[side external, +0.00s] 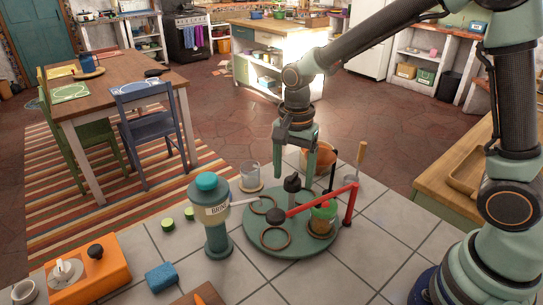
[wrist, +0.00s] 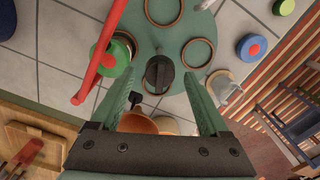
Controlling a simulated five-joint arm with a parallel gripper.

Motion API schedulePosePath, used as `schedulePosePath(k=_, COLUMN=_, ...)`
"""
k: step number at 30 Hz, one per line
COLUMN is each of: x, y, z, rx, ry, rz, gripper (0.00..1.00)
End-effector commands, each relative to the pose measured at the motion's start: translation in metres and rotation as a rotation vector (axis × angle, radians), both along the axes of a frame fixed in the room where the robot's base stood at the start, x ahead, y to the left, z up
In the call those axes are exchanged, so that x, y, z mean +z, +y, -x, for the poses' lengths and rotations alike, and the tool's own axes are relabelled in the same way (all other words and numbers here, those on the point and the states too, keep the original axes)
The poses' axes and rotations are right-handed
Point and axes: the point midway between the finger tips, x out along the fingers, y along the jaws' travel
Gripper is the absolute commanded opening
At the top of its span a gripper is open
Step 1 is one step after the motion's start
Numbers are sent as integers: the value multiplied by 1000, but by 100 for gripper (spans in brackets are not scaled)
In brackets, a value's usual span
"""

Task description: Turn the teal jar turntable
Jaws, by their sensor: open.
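The teal turntable (side external: 262,240) is a round disc on the tiled counter, with a dark knob (side external: 292,185) standing near its middle. A jar with a green lid (side external: 323,210) stands on its right side, and brown rings (side external: 275,238) lie on its top. My gripper (side external: 294,160) is above the turntable, pointing down. In the wrist view my gripper (wrist: 162,80) is open, its fingers apart on either side of the knob (wrist: 158,74) as seen from above. I cannot tell whether a finger touches it.
A red bar (side external: 325,200) reaches over the turntable from a red post (side external: 350,205). A teal-topped canister (side external: 212,205) stands left, a glass (side external: 249,176) behind, an orange pot (side external: 318,157) behind right. A blue sponge (side external: 160,277) and orange box (side external: 95,275) lie front left.

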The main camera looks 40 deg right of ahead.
Motion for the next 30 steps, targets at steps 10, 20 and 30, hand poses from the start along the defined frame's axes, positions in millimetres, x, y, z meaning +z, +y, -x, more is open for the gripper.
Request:
schedulePosePath(k=10, x=0, y=0, z=0, rx=0, ry=0, rz=0, gripper=0)
schedulePosePath(k=20, x=1, y=0, z=0, rx=0, ry=0, rz=0, gripper=0)
schedulePosePath(k=30, x=1, y=0, z=0, rx=0, ry=0, rz=0, gripper=0)
